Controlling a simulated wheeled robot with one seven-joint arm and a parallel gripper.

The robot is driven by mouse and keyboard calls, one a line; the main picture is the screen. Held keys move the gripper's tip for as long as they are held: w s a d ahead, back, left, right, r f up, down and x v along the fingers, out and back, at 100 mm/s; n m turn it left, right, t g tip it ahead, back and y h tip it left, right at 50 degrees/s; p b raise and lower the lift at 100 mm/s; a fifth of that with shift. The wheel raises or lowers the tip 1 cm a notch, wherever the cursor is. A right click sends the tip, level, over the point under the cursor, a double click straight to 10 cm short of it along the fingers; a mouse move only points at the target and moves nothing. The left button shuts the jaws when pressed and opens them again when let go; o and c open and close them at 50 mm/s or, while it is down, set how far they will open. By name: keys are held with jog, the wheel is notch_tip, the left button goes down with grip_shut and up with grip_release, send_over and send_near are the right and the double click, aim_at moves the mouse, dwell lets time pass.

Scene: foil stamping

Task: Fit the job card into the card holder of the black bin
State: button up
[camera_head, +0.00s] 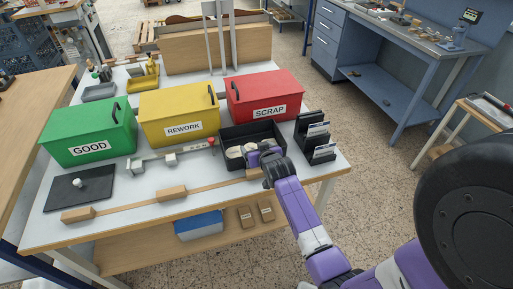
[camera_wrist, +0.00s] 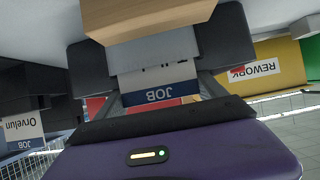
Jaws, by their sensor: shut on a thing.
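The job card (camera_wrist: 155,88), white with a blue strip reading JOB, shows upside down between the dark fingers of my gripper (camera_wrist: 158,62) in the wrist view. My gripper is shut on it. In the head view my gripper (camera_head: 270,162) is at the front right of the black bin (camera_head: 226,134), which has pale round pieces inside. The card is too small or hidden to make out there. The bin's card holder is hidden or too small to tell.
A black rack (camera_head: 303,150) with upright cards stands right of the bin. Behind are the red SCRAP (camera_head: 265,90), yellow REWORK (camera_head: 178,105) and green GOOD (camera_head: 90,125) bins. A wooden block (camera_wrist: 145,15) is close beyond the card. Wooden blocks (camera_head: 172,193) lie along the table's front.

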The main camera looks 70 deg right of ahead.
jog(key=o, duration=1.3)
jog(key=shift+f, duration=0.1)
jog(key=shift+c, duration=0.2)
jog(key=v, duration=1.2)
jog(key=s+a+n+t+y, duration=0.2)
jog(key=a+n, duration=0.1)
jog(key=a, duration=0.8)
jog(key=s+a+n+t+y, duration=0.2)
jog(key=s+a, duration=0.1)
jog(key=a, duration=0.8)
jog(key=s+a+r+n+t+y, duration=0.3)
jog(key=s+a+r+n+y, duration=0.2)
jog(key=s+a+r, duration=0.5)
jog(key=s+a, duration=0.1)
jog(key=a, duration=0.1)
jog(key=shift+a+b, duration=0.25)
jog(key=shift+b, duration=0.15)
